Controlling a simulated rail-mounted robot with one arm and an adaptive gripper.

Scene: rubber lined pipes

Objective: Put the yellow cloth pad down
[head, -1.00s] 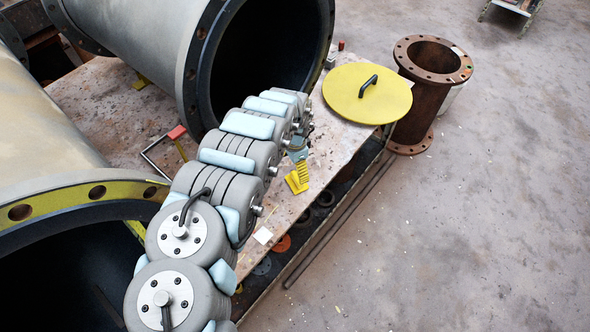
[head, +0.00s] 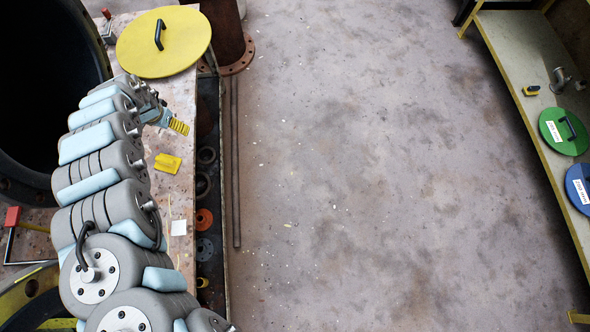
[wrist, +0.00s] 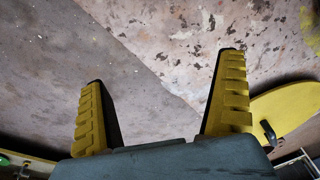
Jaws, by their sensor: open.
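The yellow cloth pad (head: 167,163) lies on the worn bench top (head: 178,205), near its right edge, in the head view. My gripper (head: 180,127) is just above and to the right of the pad in that picture, apart from it. In the wrist view my gripper (wrist: 163,70) has its two yellow ribbed fingers spread wide, with nothing between them.
A round yellow lid with a black handle (head: 185,52) lies at the bench's far end, beside a rusty flanged pipe (head: 215,25). A large dark-lined pipe (head: 45,90) stands left of my arm. The middle floor is clear; a shelf with green (head: 553,135) and blue discs stands right.

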